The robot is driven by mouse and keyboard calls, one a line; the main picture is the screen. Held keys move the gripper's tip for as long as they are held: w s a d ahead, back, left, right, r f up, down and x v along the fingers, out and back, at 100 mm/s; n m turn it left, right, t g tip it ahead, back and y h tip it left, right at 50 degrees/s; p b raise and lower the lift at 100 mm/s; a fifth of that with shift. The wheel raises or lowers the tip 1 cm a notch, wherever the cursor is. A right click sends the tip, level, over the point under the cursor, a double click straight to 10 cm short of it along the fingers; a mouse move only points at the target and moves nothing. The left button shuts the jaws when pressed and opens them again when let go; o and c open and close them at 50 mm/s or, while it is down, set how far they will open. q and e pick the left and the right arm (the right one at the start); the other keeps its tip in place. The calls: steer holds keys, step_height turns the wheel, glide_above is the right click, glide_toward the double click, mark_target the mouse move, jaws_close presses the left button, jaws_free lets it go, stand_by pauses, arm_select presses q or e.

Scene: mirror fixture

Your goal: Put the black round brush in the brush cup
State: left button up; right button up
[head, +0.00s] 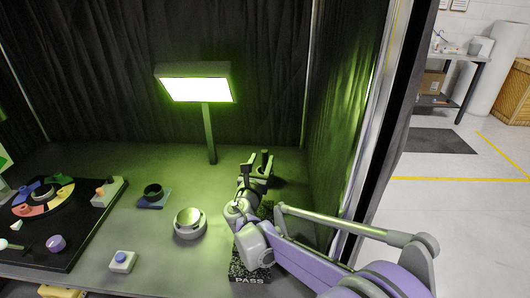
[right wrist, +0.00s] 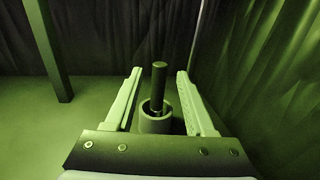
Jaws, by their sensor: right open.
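The black round brush (right wrist: 159,86) shows in the right wrist view as a dark upright rod. Its lower end is inside the round mouth of the brush cup (right wrist: 155,124), which stands on the table. My right gripper (right wrist: 160,74) is open, with one finger on each side of the brush and cup and a visible gap to the brush. In the head view my right gripper (head: 259,157) is at the back right of the table, and the brush and cup cannot be made out there. My left gripper is not in view.
A lit lamp panel (head: 197,89) stands on a post behind. A round silver device (head: 190,223), a blue-button box (head: 122,261) and a dark ring on a base (head: 153,192) are left of my arm. A speckled PASS plate (head: 240,272) lies below it. Curtains close the right side.

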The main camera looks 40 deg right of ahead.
steer(key=shift+v, duration=2)
